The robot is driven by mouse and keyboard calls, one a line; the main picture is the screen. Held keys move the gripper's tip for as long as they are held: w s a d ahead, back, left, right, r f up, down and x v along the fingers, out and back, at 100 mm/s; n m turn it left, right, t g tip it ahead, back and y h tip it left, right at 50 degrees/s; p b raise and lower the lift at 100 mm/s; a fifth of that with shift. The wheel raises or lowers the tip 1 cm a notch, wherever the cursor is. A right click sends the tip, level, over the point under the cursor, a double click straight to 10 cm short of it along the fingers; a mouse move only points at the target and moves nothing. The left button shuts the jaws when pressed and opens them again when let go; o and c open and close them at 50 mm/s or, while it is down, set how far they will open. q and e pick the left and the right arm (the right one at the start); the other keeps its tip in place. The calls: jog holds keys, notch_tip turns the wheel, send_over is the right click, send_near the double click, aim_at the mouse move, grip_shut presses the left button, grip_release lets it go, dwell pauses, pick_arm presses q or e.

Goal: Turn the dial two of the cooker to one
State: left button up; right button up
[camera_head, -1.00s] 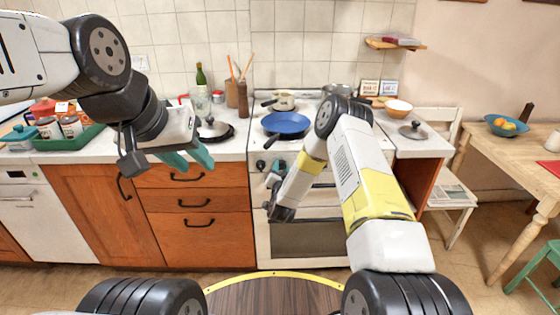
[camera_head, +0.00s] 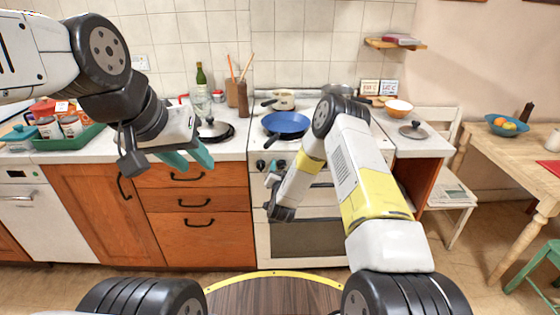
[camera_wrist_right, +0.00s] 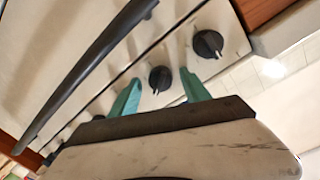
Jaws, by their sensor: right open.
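The cooker (camera_head: 262,235) stands in the middle of the head view, with black dials on its front panel. The leftmost dial (camera_head: 260,165) and the second dial (camera_head: 281,163) show above my right gripper (camera_head: 272,180). In the right wrist view the leftmost dial (camera_wrist_right: 208,43) lies outside the fingers. The second dial (camera_wrist_right: 160,78) appears between the two teal fingertips of my open right gripper (camera_wrist_right: 160,93). I cannot tell whether they touch it. My arm hides the other dials in the head view. My left gripper (camera_head: 190,158) is open and empty before the counter.
The black oven handle (camera_wrist_right: 90,75) runs close beside the right gripper. A blue pan (camera_head: 286,123) and a cream pot (camera_head: 284,100) sit on the hob. Wooden drawers (camera_head: 190,203) adjoin the cooker on the left. A white chair (camera_head: 452,185) stands at the right.

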jog(key=s, duration=0.7)
jog(key=shift+s+a+r, duration=0.15)
jog(key=shift+s+r, duration=0.1)
jog(key=shift+s, duration=0.15)
